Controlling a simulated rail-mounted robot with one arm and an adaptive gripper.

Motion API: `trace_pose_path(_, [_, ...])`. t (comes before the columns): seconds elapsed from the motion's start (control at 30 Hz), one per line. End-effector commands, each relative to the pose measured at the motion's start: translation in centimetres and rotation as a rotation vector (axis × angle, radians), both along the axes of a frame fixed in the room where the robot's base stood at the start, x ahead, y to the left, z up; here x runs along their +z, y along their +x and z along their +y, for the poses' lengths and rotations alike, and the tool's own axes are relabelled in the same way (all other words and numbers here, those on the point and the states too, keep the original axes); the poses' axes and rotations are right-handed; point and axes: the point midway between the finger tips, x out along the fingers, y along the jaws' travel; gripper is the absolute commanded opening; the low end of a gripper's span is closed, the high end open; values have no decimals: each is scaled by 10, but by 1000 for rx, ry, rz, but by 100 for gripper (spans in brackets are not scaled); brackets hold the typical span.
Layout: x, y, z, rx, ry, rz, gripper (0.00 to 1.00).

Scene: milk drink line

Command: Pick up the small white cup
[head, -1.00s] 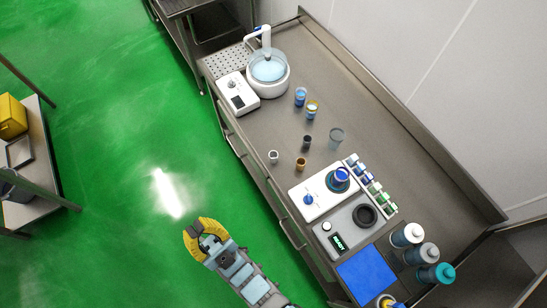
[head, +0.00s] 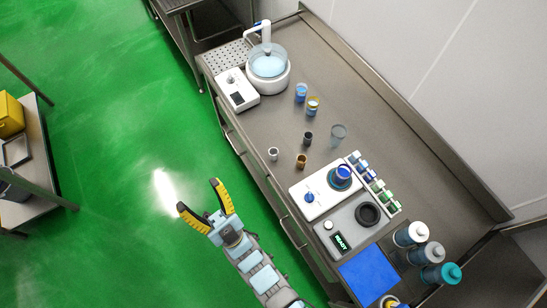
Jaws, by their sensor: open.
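The small white cup (head: 273,153) stands upright on the steel counter (head: 262,128), near its front edge. A small brown cup (head: 301,160) stands to its right, and a small dark cup (head: 307,138) stands behind them. My gripper (head: 198,197) has its two yellow and black fingers spread wide, with nothing between them. It is over the green floor in front of the counter, to the lower left of the white cup and well apart from it.
A clear cup (head: 338,132) and two blue-filled cups (head: 300,92) (head: 312,105) stand farther back. A white machine with a bowl (head: 268,68) is at the far left end. A white device (head: 322,195), a scale (head: 350,228) and several bottles (head: 411,234) crowd the right.

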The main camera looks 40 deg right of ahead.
Motion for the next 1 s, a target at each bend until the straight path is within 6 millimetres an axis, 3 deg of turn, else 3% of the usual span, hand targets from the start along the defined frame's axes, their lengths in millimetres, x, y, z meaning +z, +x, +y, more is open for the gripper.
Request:
trace_pose_path(0.03, [-22,10,-14,-22,2,58,70])
trace_pose_path(0.2, [-67,42,-58,-79,25,261,70])
trace_pose_path(0.5, [-165,67,-136,-184,108,620,70])
trace_pose_path(0.77, [-261,58,-195,-273,225,926,70])
trace_pose_path(1.0, [-347,26,-235,-355,350,1193,70])
